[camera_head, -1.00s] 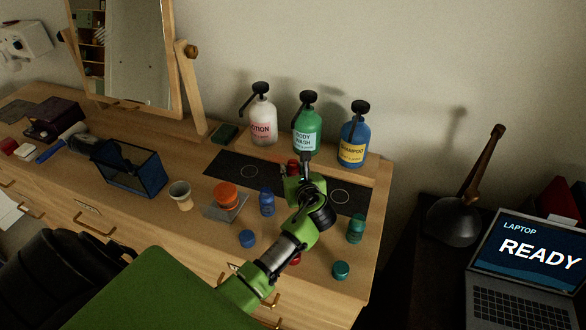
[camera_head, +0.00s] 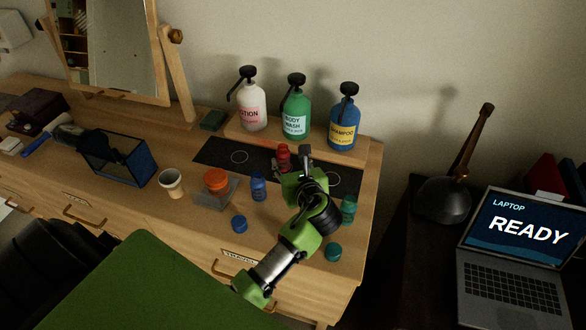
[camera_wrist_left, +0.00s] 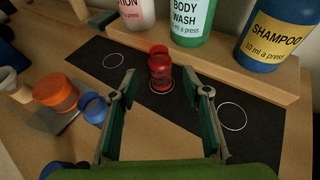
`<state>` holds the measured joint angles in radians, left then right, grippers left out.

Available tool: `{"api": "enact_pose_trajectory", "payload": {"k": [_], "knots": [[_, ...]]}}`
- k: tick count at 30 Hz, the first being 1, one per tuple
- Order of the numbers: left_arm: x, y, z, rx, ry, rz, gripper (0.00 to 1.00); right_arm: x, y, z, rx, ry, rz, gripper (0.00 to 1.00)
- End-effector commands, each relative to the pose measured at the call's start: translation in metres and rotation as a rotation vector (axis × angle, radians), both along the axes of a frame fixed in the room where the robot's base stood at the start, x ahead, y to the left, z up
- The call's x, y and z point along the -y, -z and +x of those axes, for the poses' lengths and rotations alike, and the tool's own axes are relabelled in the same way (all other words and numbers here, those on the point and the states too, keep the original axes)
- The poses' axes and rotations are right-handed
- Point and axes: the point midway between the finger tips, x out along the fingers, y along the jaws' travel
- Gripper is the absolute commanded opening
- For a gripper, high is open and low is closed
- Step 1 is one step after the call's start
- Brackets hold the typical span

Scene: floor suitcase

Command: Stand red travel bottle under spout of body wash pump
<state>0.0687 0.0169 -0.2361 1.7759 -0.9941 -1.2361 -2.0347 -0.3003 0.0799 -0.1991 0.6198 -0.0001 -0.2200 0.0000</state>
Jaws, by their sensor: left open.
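The red travel bottle (camera_head: 283,157) stands upright on the dark mat (camera_head: 218,153), in front of the green body wash pump (camera_head: 296,118). In the left wrist view the red bottle (camera_wrist_left: 160,70) stands over the middle white ring, between rings to its left and right. The pump's black head and spout (camera_head: 288,88) show in the head view. I cannot tell whether the spout is exactly over the bottle. My left gripper (camera_wrist_left: 160,88) is open, its fingers on the near side of the bottle, one to each side, with gaps visible. My right gripper is not in view.
Lotion (camera_head: 251,108) and shampoo (camera_head: 343,122) pumps flank the body wash on the wooden ledge. A blue bottle (camera_head: 258,186), green bottle (camera_head: 348,210), orange jar (camera_head: 216,180), cup (camera_head: 171,183) and loose caps stand nearby. A laptop (camera_head: 520,250) is at the right.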

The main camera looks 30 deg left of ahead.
Motion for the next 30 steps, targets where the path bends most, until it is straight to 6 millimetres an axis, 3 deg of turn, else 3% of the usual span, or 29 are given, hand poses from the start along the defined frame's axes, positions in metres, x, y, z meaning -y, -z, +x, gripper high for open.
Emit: {"api": "enact_pose_trajectory", "payload": {"k": [9,30], "knots": [[0.028,-0.015,-0.026,0.000,0.001,0.000,0.44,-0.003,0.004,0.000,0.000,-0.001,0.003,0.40],[0.029,-0.017,-0.027,0.001,0.000,0.001,0.44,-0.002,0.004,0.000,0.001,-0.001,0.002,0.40]]}}
